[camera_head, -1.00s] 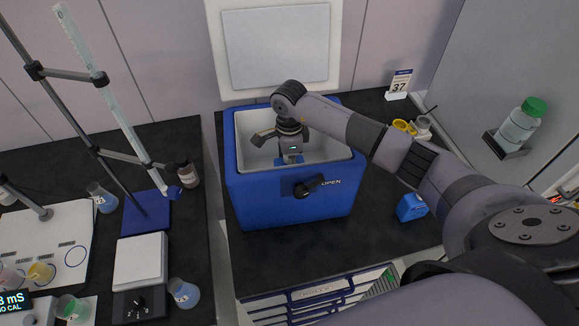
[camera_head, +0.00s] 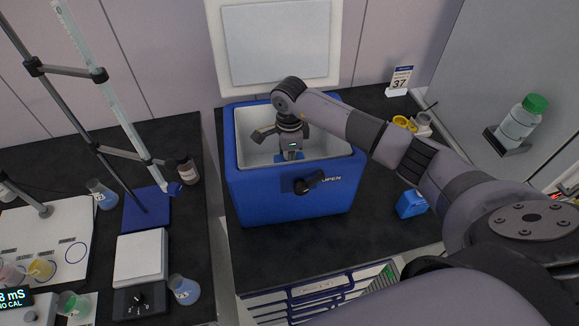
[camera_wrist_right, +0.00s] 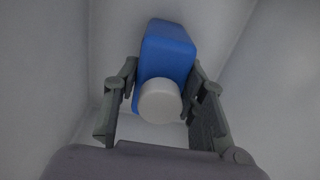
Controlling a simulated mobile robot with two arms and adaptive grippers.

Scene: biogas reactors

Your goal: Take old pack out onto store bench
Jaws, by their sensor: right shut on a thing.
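The old pack (camera_wrist_right: 167,50) is a blue block with a round white cap, seen in the right wrist view between the two fingers of my right gripper (camera_wrist_right: 160,98). The gripper is shut on it. In the head view my right gripper (camera_head: 291,152) reaches down into the open blue cooler box (camera_head: 290,195), with a small bit of blue pack showing under it. The white lid (camera_head: 277,45) stands open behind. The store bench (camera_head: 285,245) is the dark top under and around the cooler. My left gripper is out of view.
A second blue pack (camera_head: 411,204) stands on the bench right of the cooler. Yellow and white rolls (camera_head: 408,124) and a "37" card (camera_head: 399,82) are behind it. A green-capped bottle (camera_head: 520,120) sits on a wall shelf. A left bench holds a burette stand (camera_head: 146,210) and glassware.

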